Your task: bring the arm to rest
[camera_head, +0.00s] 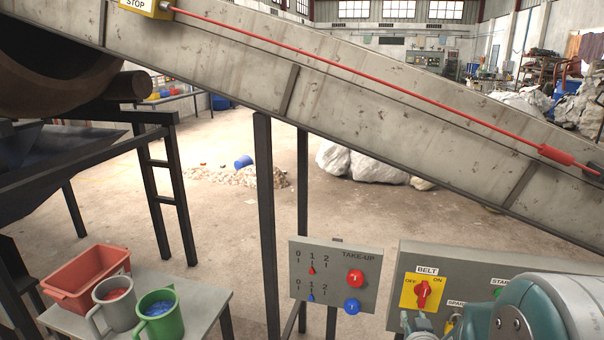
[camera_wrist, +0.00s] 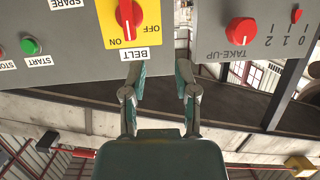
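My gripper (camera_wrist: 158,72) is open in the wrist view, its two fingers apart with nothing between them. The fingertips point at the control panel, by the BELT label under the yellow switch plate. The red BELT switch (camera_wrist: 127,14) is just beyond them, with its white mark towards ON; this view is upside down. In the head view the BELT switch (camera_head: 422,294) has its handle roughly upright.
The belt panel (camera_head: 460,260) and the TAKE-UP panel (camera_head: 335,254) stand close ahead. A sloping conveyor (camera_head: 360,90) with a red pull cord crosses above. A table (camera_head: 205,292) at left holds a red bin (camera_head: 88,275), a grey mug (camera_head: 117,312) and a green mug (camera_head: 160,320).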

